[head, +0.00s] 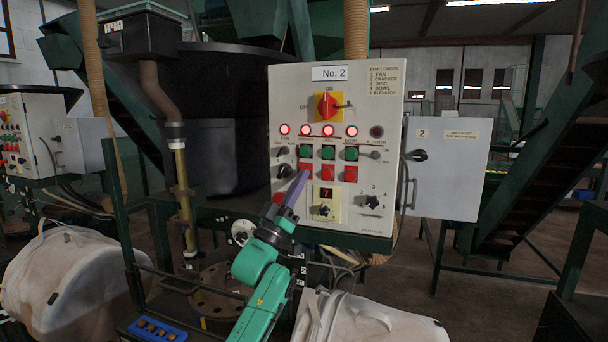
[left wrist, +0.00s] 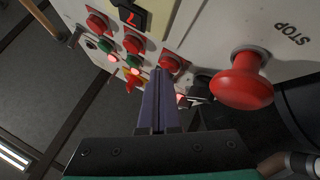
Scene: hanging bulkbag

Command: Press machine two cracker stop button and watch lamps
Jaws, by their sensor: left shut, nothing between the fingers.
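The machine two panel (head: 395,215), labelled "No. 2", fills the middle of the head view. Its cracker stop button (head: 304,169) is the leftmost red one of the row under the green buttons. It also shows in the left wrist view (left wrist: 173,64). My left gripper (head: 304,173) is shut and empty, its purple fingertips at this button; whether they touch it I cannot tell. The fan lamp (head: 285,129), cracker lamp (head: 307,130), disc lamp (head: 328,130) and bowl lamp (head: 351,131) glow red. The elevator lamp (head: 376,132) is dark. My right gripper is not in view.
A large red mushroom STOP button (left wrist: 243,82) juts out close to the fingers in the left wrist view. A red and yellow rotary switch (head: 328,106) sits above the lamps. An open grey door (head: 450,185) stands right of the panel.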

